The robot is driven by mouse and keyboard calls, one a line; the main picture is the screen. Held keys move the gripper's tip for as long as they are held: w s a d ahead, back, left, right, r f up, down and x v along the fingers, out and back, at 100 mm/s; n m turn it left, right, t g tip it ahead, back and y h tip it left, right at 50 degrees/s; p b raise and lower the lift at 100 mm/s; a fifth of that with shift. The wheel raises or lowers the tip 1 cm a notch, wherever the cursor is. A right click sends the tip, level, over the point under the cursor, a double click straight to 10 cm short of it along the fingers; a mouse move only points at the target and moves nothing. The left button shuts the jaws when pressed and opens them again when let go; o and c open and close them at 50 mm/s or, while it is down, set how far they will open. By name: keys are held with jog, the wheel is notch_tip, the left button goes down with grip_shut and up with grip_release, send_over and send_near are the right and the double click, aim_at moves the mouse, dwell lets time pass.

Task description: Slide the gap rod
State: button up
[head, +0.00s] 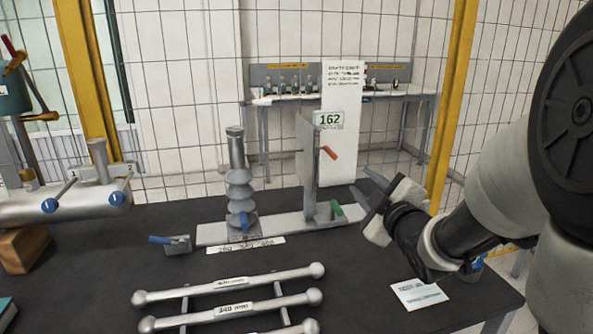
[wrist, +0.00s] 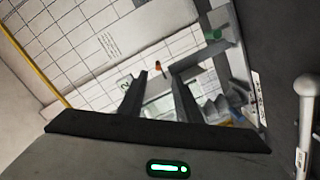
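A grey upright plate (head: 307,165) stands on a flat grey base rail (head: 215,233). It carries an orange handle (head: 329,152), a green knob (head: 336,208) low down, and a sign reading 162 (head: 328,120). A grey ribbed bushing (head: 238,190) stands to its left on the same rail. I cannot tell which part is the gap rod. My gripper (head: 362,182) is open and empty, right of the plate and apart from it. In the wrist view, the orange handle (wrist: 157,66) shows small beyond the open fingertips (wrist: 156,75), and the green knob (wrist: 212,35) is to the right.
Several silver rods with ball ends (head: 230,285) lie at the front of the dark table (head: 110,255). A blue-handled block (head: 177,244) sits left of the rail. A paper card (head: 419,294) lies at the right. A grey tank with blue levers (head: 60,205) stands far left. Mesh fencing is behind.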

aim_at(335, 157)
jog(key=shift+n+t+y, duration=0.3)
jog(key=shift+n+y, duration=0.1)
jog(key=shift+n, duration=0.1)
jog(key=w+a, duration=0.1)
jog(key=w, duration=0.4)
jog(key=w+a, duration=0.2)
jog(key=w, duration=0.4)
jog(key=w+a, duration=0.1)
jog(key=w, duration=0.5)
jog(key=shift+w+a+r+b, duration=0.1)
jog(key=shift+a+r+b, duration=0.05)
jog(key=shift+a+b, duration=0.15)
jog(key=shift+c, duration=0.3)
grip_shut()
jog(key=shift+d, duration=0.1)
